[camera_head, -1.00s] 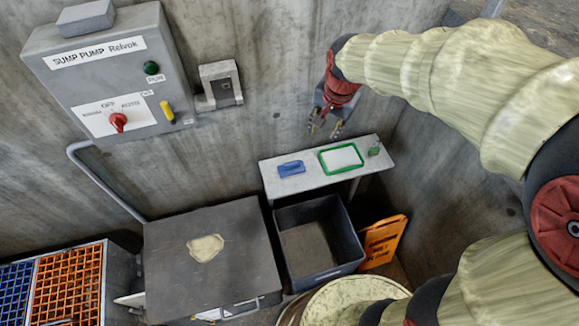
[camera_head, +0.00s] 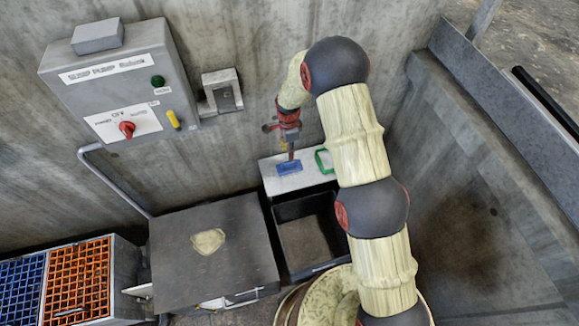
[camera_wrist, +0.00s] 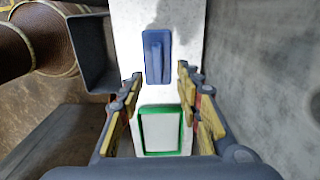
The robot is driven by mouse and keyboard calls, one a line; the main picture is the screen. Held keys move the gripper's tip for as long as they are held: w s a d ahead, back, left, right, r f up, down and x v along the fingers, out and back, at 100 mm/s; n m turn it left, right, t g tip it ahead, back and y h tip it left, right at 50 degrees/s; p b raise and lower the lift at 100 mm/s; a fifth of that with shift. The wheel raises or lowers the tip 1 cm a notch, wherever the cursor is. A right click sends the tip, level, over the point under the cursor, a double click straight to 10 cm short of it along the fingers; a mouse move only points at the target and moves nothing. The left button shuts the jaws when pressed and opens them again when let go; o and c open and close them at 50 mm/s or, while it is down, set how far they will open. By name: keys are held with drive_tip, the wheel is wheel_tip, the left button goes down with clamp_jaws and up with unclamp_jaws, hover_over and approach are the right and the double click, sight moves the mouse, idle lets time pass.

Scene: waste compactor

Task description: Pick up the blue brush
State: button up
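The blue brush (camera_head: 289,167) lies on the white shelf (camera_head: 283,184), towards its left end in the head view. In the wrist view the brush (camera_wrist: 157,57) lies flat with its raised handle strip running lengthwise up the picture. My gripper (camera_head: 291,153) is above the shelf and close over the brush in the head view. In the wrist view my gripper (camera_wrist: 158,80) has its fingers spread wide, with the brush between and beyond the fingertips. Nothing is between the fingers; whether they touch the shelf cannot be told.
A green-framed tray (camera_wrist: 160,131) lies on the shelf beside the brush. An open dark bin (camera_head: 308,265) stands below the shelf. A grey lidded box (camera_head: 180,270) is left of it. The concrete wall (camera_head: 235,150) rises close behind the shelf. A control box (camera_head: 110,85) hangs on the wall.

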sight(290, 167)
drive_tip(key=f, duration=0.4)
drive_tip(key=f+b, duration=0.1)
drive_tip(key=f, duration=0.3)
drive_tip(key=shift+s+d, duration=0.1)
drive_tip(key=shift+s, duration=0.1)
drive_tip(key=c, duration=0.3)
clamp_jaws()
